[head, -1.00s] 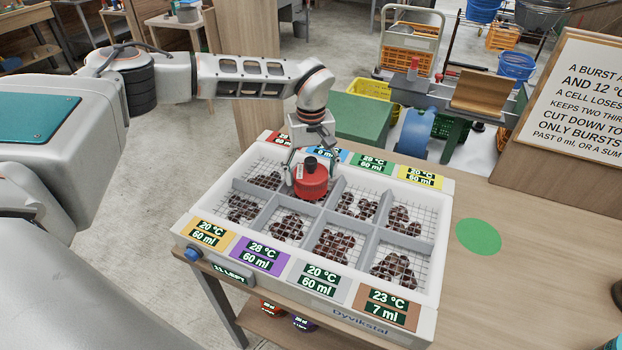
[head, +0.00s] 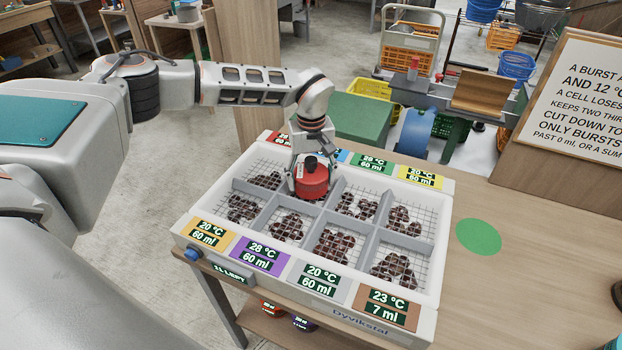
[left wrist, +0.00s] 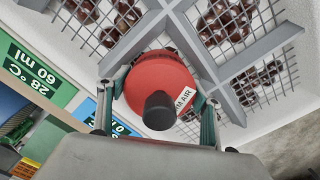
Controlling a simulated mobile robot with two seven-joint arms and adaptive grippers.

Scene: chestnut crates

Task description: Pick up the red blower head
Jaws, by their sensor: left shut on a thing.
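The red blower head (head: 312,184) is a red round body with a black knob on top. It sits over the dividers in the back half of the white crate (head: 185,222). My left gripper (head: 311,172) is above and around it, shut on its sides. In the left wrist view the gripper's two fingers (left wrist: 156,112) press on either side of the red blower head (left wrist: 158,72), whose black stub points at the camera. A white label on it reads partly "M AIR". Whether its underside touches the crate is hidden. My right gripper is not in view.
The crate has wire-mesh cells with chestnuts (head: 334,245) and coloured temperature and volume cards along both long sides. A green disc (head: 478,236) lies on the bare table at right. A sign board (head: 575,105) stands at the back right.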

